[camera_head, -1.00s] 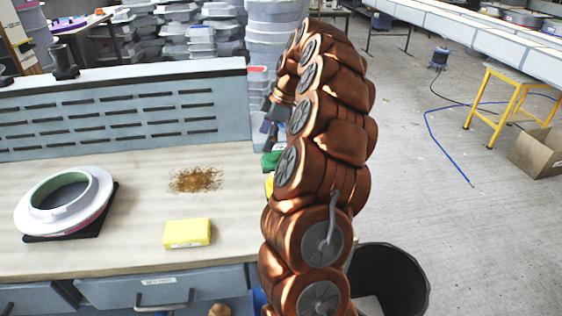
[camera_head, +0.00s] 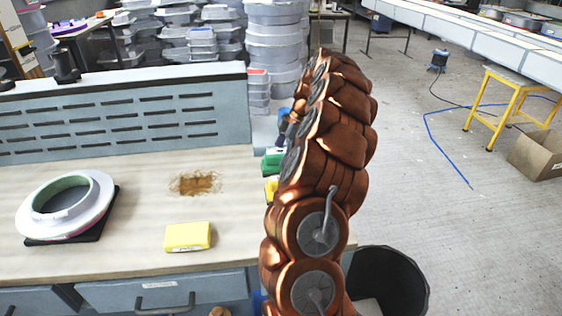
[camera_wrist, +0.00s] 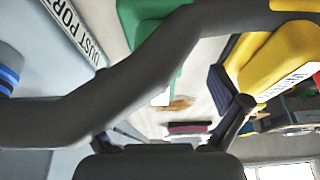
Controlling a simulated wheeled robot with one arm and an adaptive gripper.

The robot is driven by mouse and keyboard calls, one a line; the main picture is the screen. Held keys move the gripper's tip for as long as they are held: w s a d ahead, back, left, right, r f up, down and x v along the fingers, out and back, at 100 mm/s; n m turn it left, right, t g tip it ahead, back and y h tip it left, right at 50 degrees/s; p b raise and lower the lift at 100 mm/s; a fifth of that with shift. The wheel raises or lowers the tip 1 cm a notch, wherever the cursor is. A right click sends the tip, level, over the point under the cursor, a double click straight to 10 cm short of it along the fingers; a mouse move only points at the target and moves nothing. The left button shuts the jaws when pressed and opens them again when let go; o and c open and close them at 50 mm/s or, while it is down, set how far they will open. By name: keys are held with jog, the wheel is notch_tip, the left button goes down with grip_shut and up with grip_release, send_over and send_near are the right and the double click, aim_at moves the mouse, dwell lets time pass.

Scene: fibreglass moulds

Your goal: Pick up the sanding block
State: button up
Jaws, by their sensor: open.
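A yellow block (camera_head: 187,237) lies flat near the front of the bench in the head view; it may be the sanding block, but I cannot read any marking. Green (camera_head: 272,160) and yellow (camera_head: 270,190) items show partly at the bench's right side, behind my arm. In the wrist view, a green item (camera_wrist: 150,12) is at the top and a yellow item (camera_wrist: 280,60) with a white label is at the right; I cannot tell whether either is the sanding block. My gripper (camera_wrist: 172,118) is open, with nothing visibly between its fingers. The head view mostly hides it behind my arm.
A white ring-shaped mould (camera_head: 65,205) sits on a dark pad at the bench's left. Brown dust (camera_head: 195,183) lies mid-bench. A slotted grey panel (camera_head: 120,115) stands along the back. A black bin (camera_head: 400,280) is right of the bench. Bare bench top surrounds the yellow block.

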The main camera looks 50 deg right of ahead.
aim_at(277, 162)
jog(key=shift+p+x, duration=0.5)
jog(key=shift+x, duration=1.35)
jog(key=shift+c, duration=0.3)
jog(key=c, duration=1.3)
notch_tip(277, 162, up, 10)
jog(key=shift+b, duration=1.2)
jog(key=o, duration=0.6)
jog(key=c, duration=0.3)
jog(key=shift+w, duration=0.1)
jog(key=shift+c, duration=0.2)
